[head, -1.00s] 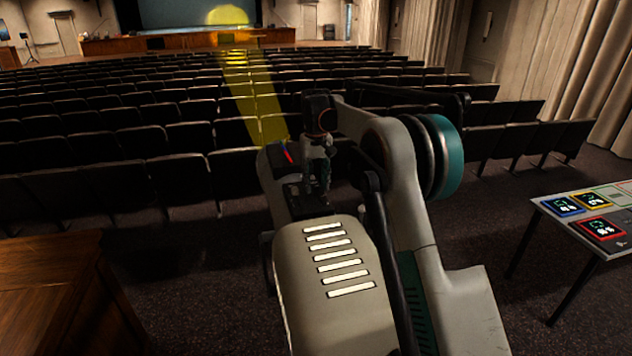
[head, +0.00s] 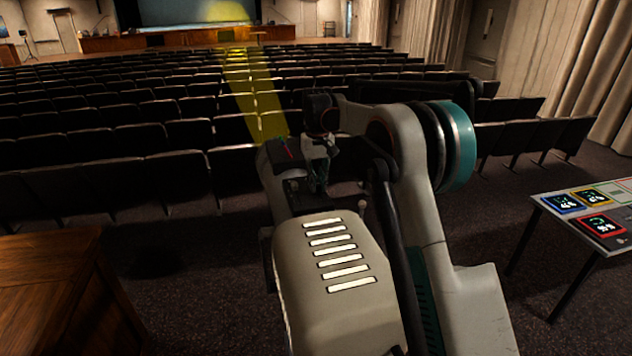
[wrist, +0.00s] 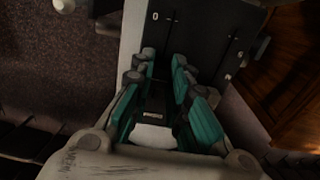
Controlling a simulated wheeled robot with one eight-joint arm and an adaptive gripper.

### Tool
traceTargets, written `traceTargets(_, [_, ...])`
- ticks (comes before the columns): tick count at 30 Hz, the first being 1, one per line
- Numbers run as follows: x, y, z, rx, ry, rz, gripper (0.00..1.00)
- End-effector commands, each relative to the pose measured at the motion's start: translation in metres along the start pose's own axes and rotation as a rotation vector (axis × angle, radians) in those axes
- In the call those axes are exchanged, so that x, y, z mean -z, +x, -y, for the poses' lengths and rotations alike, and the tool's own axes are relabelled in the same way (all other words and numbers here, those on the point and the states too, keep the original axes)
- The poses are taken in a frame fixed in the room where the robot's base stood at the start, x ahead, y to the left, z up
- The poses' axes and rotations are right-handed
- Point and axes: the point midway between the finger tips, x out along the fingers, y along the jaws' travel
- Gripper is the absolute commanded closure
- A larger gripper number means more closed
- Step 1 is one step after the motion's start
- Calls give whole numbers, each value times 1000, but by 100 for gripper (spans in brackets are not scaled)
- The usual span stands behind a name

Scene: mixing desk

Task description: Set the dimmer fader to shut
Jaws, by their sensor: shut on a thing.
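The mixing desk's dark panel (wrist: 205,25) shows in the wrist view, with a "0" mark and two thin slots. My gripper (wrist: 164,62) has its teal fingers shut over the left slot. The fader cap between the fingertips is mostly hidden, so its exact position along the slot cannot be read. In the head view a dark desk top (head: 284,152) with a red line shows beyond my arm, which hides most of the desk. My gripper (head: 318,185) is partly visible there, low over the desk.
A round knob (wrist: 262,48) stands at the panel's right. A table (head: 560,222) with coloured-frame displays stands at right, a wooden cabinet (head: 50,265) at left. Rows of seats (head: 150,180) lie ahead, crossed by a yellow beam (head: 255,100) towards the stage.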

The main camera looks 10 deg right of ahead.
Motion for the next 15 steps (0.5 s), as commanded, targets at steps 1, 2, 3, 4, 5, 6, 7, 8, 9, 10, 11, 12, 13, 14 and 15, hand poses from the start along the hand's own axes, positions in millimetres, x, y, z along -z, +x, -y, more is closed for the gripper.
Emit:
traceTargets(1, [-8,3,0,0,0,1,100])
traceTargets(2, [-12,3,0,0,0,1,100])
traceTargets(3, [-18,3,0,0,0,1,100])
traceTargets(4, [-23,3,0,0,0,1,100])
traceTargets(5, [-27,2,0,0,0,1,100])
traceTargets(6, [-33,2,0,0,0,1,100])
traceTargets(7, [-37,2,0,0,0,1,100])
traceTargets(8, [-41,1,0,0,0,1,100])
traceTargets(9, [-45,1,0,0,0,1,100])
traceTargets(10, [-49,1,0,0,0,1,100])
traceTargets(11, [-51,1,0,0,0,1,100])
traceTargets(12, [-54,1,0,0,0,1,100])
traceTargets(13, [-56,0,0,0,0,1,100])
traceTargets(14, [-58,0,0,0,0,1,100])
traceTargets(15, [-59,0,0,0,0,1,100])
